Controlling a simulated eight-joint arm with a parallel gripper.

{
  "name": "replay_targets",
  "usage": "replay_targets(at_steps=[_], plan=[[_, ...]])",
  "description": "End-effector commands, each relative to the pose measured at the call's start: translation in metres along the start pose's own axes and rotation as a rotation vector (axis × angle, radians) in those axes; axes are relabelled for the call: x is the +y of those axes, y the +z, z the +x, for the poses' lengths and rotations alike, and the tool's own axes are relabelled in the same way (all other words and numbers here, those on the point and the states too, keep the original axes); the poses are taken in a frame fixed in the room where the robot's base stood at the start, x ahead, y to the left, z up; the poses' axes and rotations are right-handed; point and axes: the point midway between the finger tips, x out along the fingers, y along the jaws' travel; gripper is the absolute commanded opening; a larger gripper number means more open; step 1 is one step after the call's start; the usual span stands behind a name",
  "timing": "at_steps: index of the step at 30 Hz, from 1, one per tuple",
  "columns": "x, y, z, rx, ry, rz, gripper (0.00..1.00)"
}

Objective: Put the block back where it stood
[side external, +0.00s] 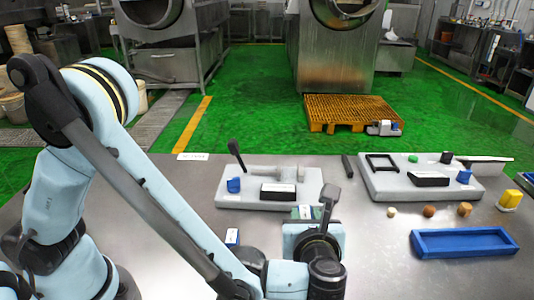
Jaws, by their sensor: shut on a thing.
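My gripper (318,208) is at the bottom centre, seen from behind, in front of the left grey board (240,202). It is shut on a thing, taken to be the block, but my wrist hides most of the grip. A small grey-green patch shows at the fingers; I cannot tell whether it is the block or part of the gripper. A small blue-and-white block (232,237) is on the steel table left of my wrist. The left board bears a blue piece (233,185), a black-and-white box (278,191) and an upright dark lever (236,154).
The right grey board (382,185) bears a black frame (382,162), a black-and-white box (429,179) and small pieces. In front are several small knobs, a yellow block (509,199) and a blue tray (420,246). The table between my wrist and the tray is clear.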

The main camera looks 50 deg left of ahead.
Motion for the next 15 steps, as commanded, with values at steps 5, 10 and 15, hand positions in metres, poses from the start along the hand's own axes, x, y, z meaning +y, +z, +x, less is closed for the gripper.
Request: replay_targets(at_steps=[5,10,15], plan=[[0.0,-0.02,0.009,-0.001,0.0,0.0,0.0],[0.0,-0.029,0.013,0.0,0.0,0.0,0.0],[-0.001,-0.046,0.02,0.0,0.0,0.001,0.0]])
